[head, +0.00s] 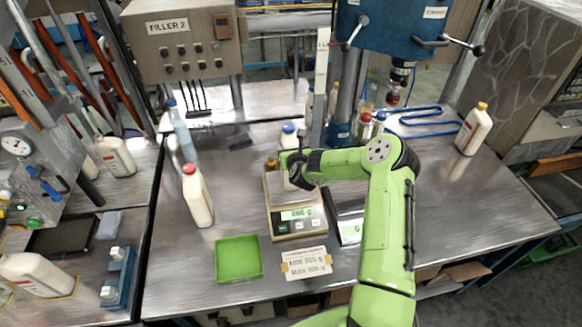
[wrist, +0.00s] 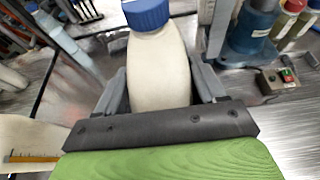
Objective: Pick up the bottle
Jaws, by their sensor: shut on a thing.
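A cream bottle with a blue cap (head: 289,140) is at the middle of the bench in the head view, just above or on the far part of the scale (head: 296,222); I cannot tell if it touches. It stands upright, and my arm partly hides it. My gripper (head: 290,168) is at its body. In the wrist view the bottle (wrist: 157,65) sits between the two grey fingers of my gripper (wrist: 158,85), which are shut on its sides.
A red-capped bottle (head: 197,195) stands left of the scale, a yellow-capped bottle (head: 473,130) at the far right. A green tray (head: 238,259) and a label card (head: 306,263) lie in front. The drill press column (head: 347,85) rises behind. The bench's right side is mostly clear.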

